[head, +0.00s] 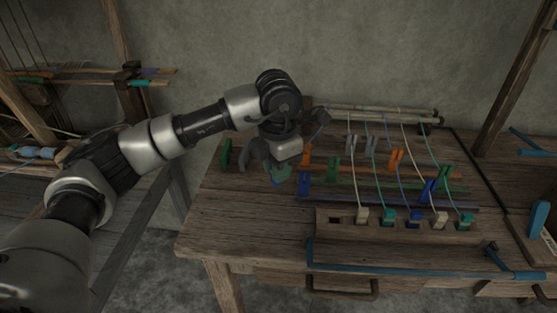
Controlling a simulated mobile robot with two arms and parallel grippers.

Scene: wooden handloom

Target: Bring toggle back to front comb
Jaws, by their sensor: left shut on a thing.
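The front comb (350,230) is a wooden bar with slots along the table's front. Several toggles sit in it with cords running back: a cream one (362,215), a teal one (388,217), a blue one (414,219), another cream one (440,220) and another teal one (466,221). The leftmost slot (335,220) looks empty. My left gripper (277,171) is shut on a small teal-blue toggle (280,177), left of and behind the comb. The fingers hide part of it, and its cord cannot be made out. My right gripper is not in view.
Coloured bars cross the table behind the comb. Upright clips stand on them, including a green one (226,152), an orange one (306,154) and a blue one (304,184). A blue rail (400,269) runs along the front edge. The table's left front (225,225) is clear.

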